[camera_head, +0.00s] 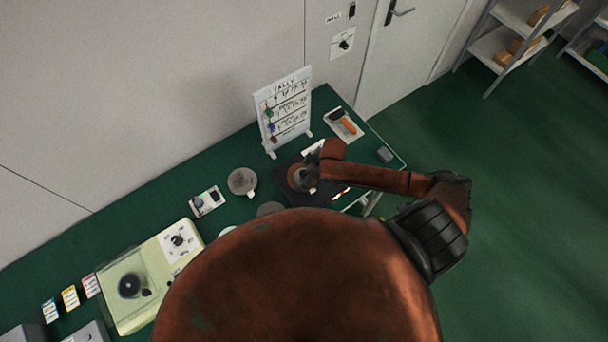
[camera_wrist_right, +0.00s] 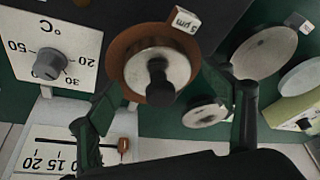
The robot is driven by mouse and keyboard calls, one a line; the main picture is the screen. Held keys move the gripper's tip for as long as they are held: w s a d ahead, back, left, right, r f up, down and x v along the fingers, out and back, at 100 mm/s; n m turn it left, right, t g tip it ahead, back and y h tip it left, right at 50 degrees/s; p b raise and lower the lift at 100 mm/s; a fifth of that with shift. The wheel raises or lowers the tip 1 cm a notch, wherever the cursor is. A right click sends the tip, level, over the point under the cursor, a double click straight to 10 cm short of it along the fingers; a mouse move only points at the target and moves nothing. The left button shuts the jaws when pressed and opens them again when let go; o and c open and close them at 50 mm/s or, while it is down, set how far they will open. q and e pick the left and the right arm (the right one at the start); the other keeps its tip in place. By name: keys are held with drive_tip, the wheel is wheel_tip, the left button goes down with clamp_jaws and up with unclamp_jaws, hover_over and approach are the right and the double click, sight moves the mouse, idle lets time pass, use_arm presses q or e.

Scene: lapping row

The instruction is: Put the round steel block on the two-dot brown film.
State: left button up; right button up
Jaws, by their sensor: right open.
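The round steel block (camera_wrist_right: 172,62) is a light grey disc with a black knob on top. It sits about centred on a brown round film (camera_wrist_right: 124,48) with a white tag reading 5 µm. No dots on this film can be made out. My right gripper (camera_wrist_right: 168,78) is open, with one finger on each side of the block and the knob between them, not gripped. My left gripper is in neither view.
A grey disc with a white tag (camera_head: 242,181) lies left of the dark mat (camera_head: 287,163). A white tally board (camera_head: 286,108) stands behind. A pale green machine (camera_head: 150,262) is at the left. My right arm hides much of the table's front.

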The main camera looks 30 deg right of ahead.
drive_tip(key=v, duration=1.2)
idle(0.9)
